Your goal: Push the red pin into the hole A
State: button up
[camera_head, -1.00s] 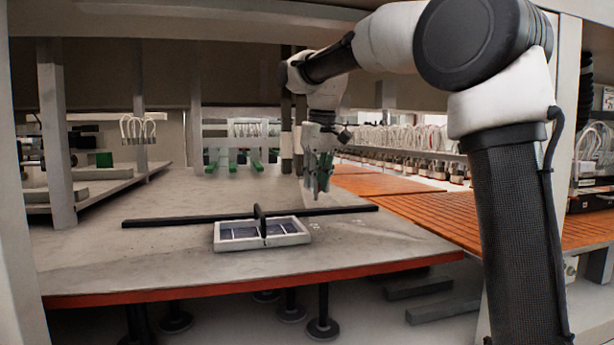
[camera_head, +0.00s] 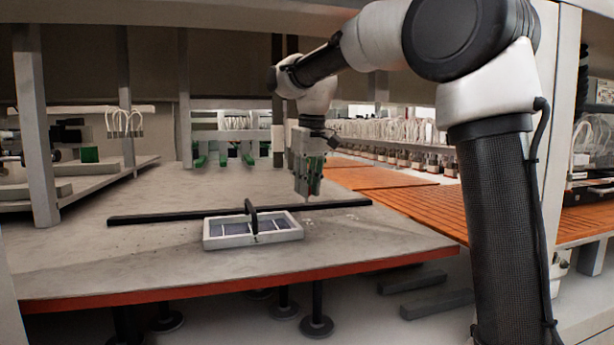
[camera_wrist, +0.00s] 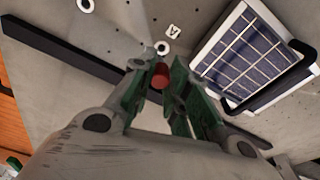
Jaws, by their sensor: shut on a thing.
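My gripper (camera_head: 307,186) hangs over the grey table (camera_head: 140,255), just right of the tray and close to the right part of a black bar. In the wrist view, my gripper (camera_wrist: 160,82) has its green fingers shut on the red pin (camera_wrist: 160,75), whose round red end shows between the fingertips. A pale ring (camera_wrist: 162,47) around a hole lies just past the pin's end, beside a small white tag (camera_wrist: 174,31) with a letter, apparently A. The pin appears slightly offset from the ring. I cannot tell how high the pin is above it.
A white-framed tray with blue panels (camera_head: 210,232) and a black handle stands left of my gripper. The long black bar (camera_head: 160,217) lies behind it. Another pale ring (camera_wrist: 86,5) shows at the wrist view's top. Orange slatted surfaces (camera_head: 430,205) lie to the right.

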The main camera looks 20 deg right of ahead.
jog(key=shift+f, duration=1.45)
jog(key=shift+f, duration=1.6)
jog(key=o, duration=0.9)
jog(key=shift+r, duration=0.15)
jog(key=r, duration=0.4)
jog(key=s+r, duration=0.1)
jog(key=r, duration=0.6)
jog(key=shift+s+d+r, duration=0.2)
jog(key=shift+s+r, duration=0.15)
